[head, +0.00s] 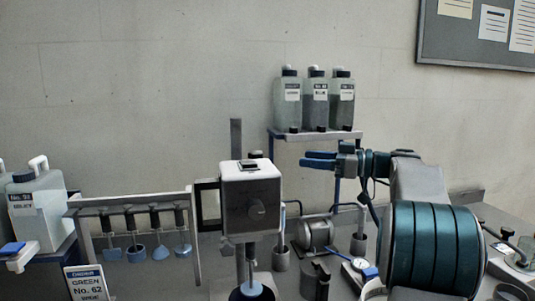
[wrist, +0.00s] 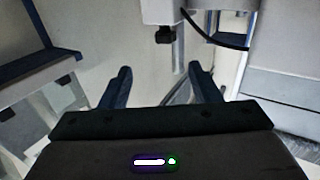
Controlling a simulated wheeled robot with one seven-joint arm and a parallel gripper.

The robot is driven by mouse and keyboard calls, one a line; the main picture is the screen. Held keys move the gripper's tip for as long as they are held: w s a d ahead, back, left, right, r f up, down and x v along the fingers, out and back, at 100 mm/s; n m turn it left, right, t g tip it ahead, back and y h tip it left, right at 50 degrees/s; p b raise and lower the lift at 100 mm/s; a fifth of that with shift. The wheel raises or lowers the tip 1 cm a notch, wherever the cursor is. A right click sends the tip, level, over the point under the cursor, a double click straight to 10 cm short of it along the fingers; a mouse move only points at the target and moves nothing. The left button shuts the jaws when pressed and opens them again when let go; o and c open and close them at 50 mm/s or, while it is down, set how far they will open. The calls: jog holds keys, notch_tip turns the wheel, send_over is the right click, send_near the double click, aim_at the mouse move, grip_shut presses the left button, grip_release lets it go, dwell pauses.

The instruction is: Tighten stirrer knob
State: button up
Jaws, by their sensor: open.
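The stirrer (head: 252,200) is a boxy unit with a white top and a dark front, at the middle of the head view. A dark round knob (head: 257,210) sits on its front face. A shaft runs down from it into a dark pot. My gripper (head: 318,160) is right of the stirrer and higher than the knob, with its blue fingers pointing left. In the wrist view the fingers are spread, with nothing between them. A pale housing with a small dark knob-like part (wrist: 165,35) shows beyond the fingertips; I cannot tell whether this is the same knob.
A rack (head: 130,205) with several hanging stirrer tools stands left of the stirrer. Several bottles stand on a raised shelf (head: 310,135) behind my gripper. A small motor (head: 316,232) and a round dial gauge (head: 360,264) sit on the bench. White jugs (head: 38,208) stand far left.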

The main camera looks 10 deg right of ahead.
aim_at(262, 153)
jog(key=x, duration=0.4)
jog(key=p+x, duration=0.1)
jog(key=x, duration=0.3)
jog(key=p+x, duration=0.1)
jog(key=x, duration=0.4)
jog(key=shift+s+a, duration=0.3)
jog(key=shift+s, duration=0.05)
